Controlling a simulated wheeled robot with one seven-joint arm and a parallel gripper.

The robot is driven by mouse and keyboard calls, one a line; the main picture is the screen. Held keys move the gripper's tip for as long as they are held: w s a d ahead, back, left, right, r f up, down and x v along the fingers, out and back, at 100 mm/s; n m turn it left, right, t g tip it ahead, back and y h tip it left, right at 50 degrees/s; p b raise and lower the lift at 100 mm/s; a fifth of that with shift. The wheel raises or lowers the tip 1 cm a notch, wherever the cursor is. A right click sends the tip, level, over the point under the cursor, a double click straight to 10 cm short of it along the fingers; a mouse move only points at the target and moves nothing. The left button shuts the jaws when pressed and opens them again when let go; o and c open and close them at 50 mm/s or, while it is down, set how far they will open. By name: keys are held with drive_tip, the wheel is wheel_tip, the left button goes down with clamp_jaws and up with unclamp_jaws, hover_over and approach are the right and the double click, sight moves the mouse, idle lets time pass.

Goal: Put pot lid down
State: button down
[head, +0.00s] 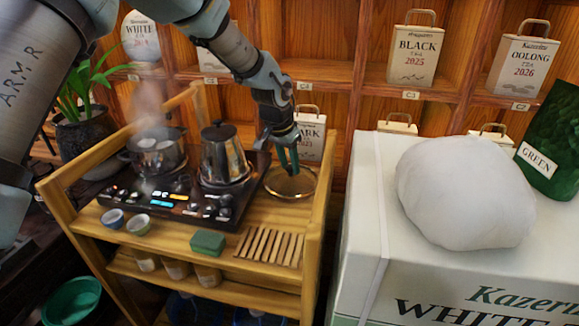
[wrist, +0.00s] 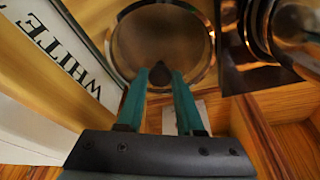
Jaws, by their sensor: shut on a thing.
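The pot lid (head: 290,184) is a round glass disc with a metal rim, at the right of the stove on the wooden cart. My gripper (head: 288,164) reaches down from above, its teal fingers shut on the lid's dark knob. In the wrist view the lid (wrist: 150,42) lies flat beyond the fingertips (wrist: 160,77), with the knob between them. The lid is at or just above the cart top (head: 178,236); I cannot tell whether it touches. The open pot (head: 157,158) steams on the stove's left side.
A metal kettle (head: 222,158) stands on the stove (head: 185,205), just left of the lid. Small cups (head: 138,224), a green block (head: 208,242) and a slatted rack (head: 269,246) lie in front. A white box with a white sack (head: 460,190) is at right.

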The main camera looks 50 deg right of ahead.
drive_tip(key=shift+f, duration=0.85)
drive_tip(key=shift+f, duration=0.1)
drive_tip(key=c, duration=0.5)
unclamp_jaws()
drive_tip(key=shift+c, duration=0.2)
drive_tip(key=b+v, duration=0.2)
drive_tip(key=v, duration=1)
